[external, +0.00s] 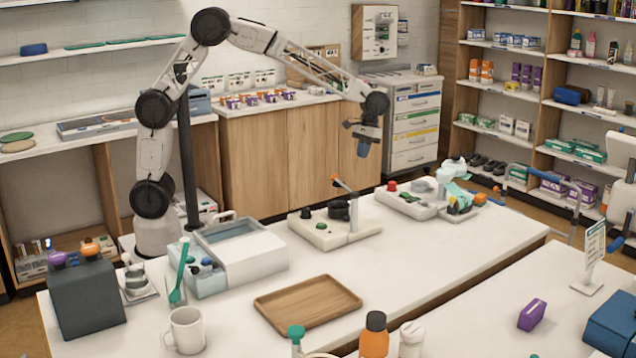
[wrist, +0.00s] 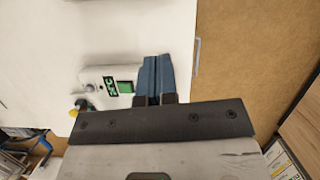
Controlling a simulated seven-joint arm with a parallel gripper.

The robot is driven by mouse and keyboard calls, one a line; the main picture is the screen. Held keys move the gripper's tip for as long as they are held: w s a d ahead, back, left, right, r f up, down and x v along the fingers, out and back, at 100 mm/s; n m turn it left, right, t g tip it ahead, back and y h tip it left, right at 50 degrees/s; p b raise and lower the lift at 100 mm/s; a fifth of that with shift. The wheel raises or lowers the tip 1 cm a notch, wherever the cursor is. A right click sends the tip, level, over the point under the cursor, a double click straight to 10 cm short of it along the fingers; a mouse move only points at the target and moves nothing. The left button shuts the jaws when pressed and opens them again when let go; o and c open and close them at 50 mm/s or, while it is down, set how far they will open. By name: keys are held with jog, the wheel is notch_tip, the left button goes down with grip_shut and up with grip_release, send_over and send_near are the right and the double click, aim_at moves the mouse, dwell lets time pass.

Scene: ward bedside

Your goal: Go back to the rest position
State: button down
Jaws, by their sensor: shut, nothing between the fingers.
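My gripper (external: 362,150) hangs in the air above the far side of the white table (external: 410,270), with its blue fingers pointing down. In the wrist view the two blue fingers (wrist: 154,62) lie side by side, shut with nothing between them. My arm reaches from its base at the table's far left, up and over to the right. Below the gripper, clear of it, stands a light device with a black knob and an orange-tipped lever (external: 330,222).
A second white device with a red knob (external: 415,198) stands to the right of the first. The air around the gripper is clear.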

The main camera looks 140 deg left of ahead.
jog(key=shift+a, duration=0.25)
jog(key=shift+d, duration=0.1)
dwell(0.4)
jog(key=w+d+r+m+y, duration=0.1)
jog(key=w+d+r+m, duration=0.15)
jog(key=d, duration=1.05)
jog(key=w+d+r+m, duration=0.2)
jog(key=d+r+m, duration=0.2)
jog(key=d, duration=0.8)
jog(key=w+d+r+m+y, duration=0.1)
jog(key=w+d+r+m, duration=0.15)
jog(key=d, duration=1.05)
jog(key=s+d+r+m+y, duration=0.15)
jog(key=s+d, duration=0.25)
jog(key=d, duration=0.4)
jog(key=s+d+m, duration=0.3)
jog(key=d, duration=0.5)
jog(key=s+d+f+m+t, duration=0.1)
jog(key=s+d+f+m, duration=0.1)
jog(key=s+d, duration=0.4)
jog(key=s+d+f+m+t, duration=0.1)
jog(key=s+d+f+m, duration=0.1)
jog(key=s+d+m, duration=0.2)
jog(key=s+d, duration=0.2)
jog(key=s, duration=0.1)
jog(key=shift+s+d+f, duration=0.15)
jog(key=c, duration=1.8)
grip_release()
jog(key=shift+c, duration=0.2)
